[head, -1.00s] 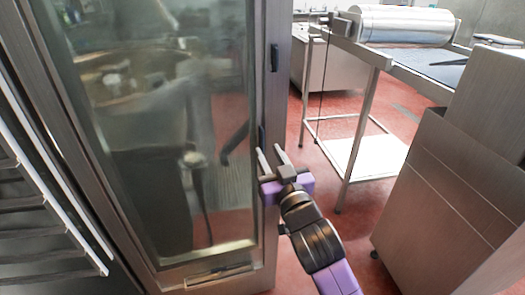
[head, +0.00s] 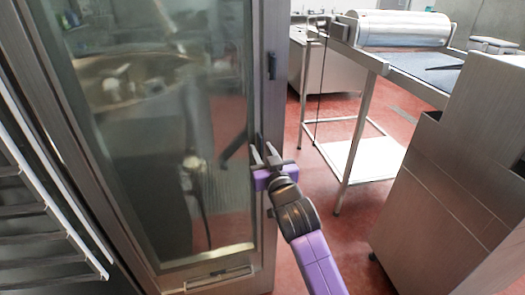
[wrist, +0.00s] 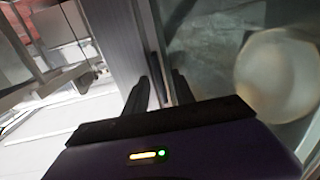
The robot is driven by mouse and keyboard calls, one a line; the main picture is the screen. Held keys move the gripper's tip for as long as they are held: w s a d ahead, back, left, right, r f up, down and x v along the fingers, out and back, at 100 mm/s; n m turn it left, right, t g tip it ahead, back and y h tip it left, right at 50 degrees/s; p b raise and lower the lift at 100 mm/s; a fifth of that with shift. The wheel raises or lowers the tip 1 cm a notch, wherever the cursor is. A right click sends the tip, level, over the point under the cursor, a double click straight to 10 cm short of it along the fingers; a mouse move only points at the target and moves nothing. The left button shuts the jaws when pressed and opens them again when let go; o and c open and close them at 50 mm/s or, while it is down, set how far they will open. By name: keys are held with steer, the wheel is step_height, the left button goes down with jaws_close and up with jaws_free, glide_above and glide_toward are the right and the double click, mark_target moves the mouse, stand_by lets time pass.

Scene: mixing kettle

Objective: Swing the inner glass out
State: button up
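The glass pane (head: 165,150) fills a tall metal-framed door at the left of the head view. I cannot tell the inner glass apart from any outer pane. The door's metal side frame (head: 262,100) has dark fittings along it. My gripper (head: 264,150) is in front of this frame, at about mid-height of the door. In the wrist view its two dark fingers (wrist: 160,88) are apart, with the frame's edge beyond and between them. The glass (wrist: 220,45) is at the right there. I cannot tell whether the fingers touch the frame.
A metal table (head: 370,62) with a shiny cylinder (head: 402,29) stands behind at the right. A steel cabinet (head: 450,200) stands at the near right. A rack (head: 35,210) is at the far left. Red floor (head: 310,160) is clear between door and table.

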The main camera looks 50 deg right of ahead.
jaws_close()
stand_by(1.4)
